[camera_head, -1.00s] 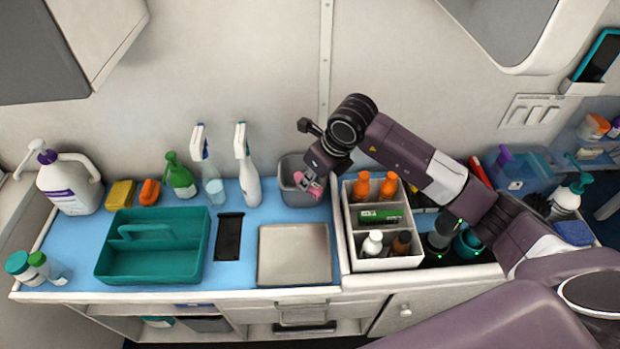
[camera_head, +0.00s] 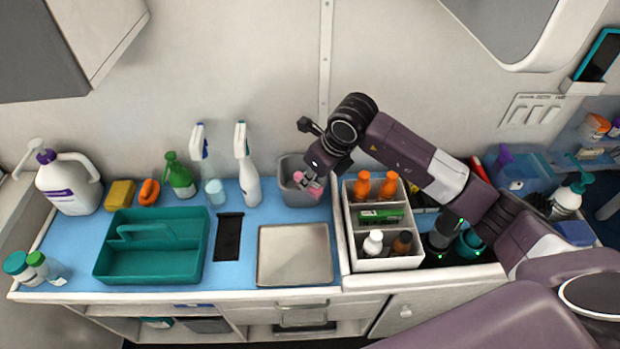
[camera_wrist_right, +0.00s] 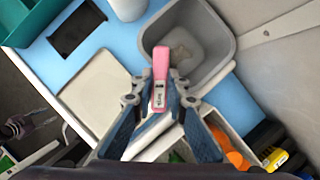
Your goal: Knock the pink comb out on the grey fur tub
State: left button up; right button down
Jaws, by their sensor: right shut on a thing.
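My right gripper (camera_head: 308,186) is at the grey fur tub (camera_head: 292,198), over its front right part. It is shut on the pink comb (camera_head: 301,176). In the right wrist view the comb (camera_wrist_right: 161,62) sticks out between the fingertips (camera_wrist_right: 158,96), and its far end overlaps the near left rim of the tub (camera_wrist_right: 217,28). I cannot tell whether comb and rim touch. A small grey-brown patch, perhaps fur, lies on the tub's floor (camera_wrist_right: 181,53). My left gripper is not in view.
A white divided caddy (camera_head: 385,263) with bottles stands right of the tub. A metal tray (camera_head: 295,255) lies in front. A white spray bottle (camera_head: 247,172) stands to the left. A teal carrier (camera_head: 150,262) and dark flat item (camera_head: 228,238) are farther left.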

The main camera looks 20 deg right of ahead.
jog(key=shift+r+p, duration=0.55)
jog(key=shift+r, duration=0.4)
jog(key=shift+f+b, duration=1)
jog(key=shift+b, duration=0.05)
dwell(1.2)
dwell(0.4)
jog(key=shift+r+p, duration=1.3)
jog(key=shift+r, duration=1.7)
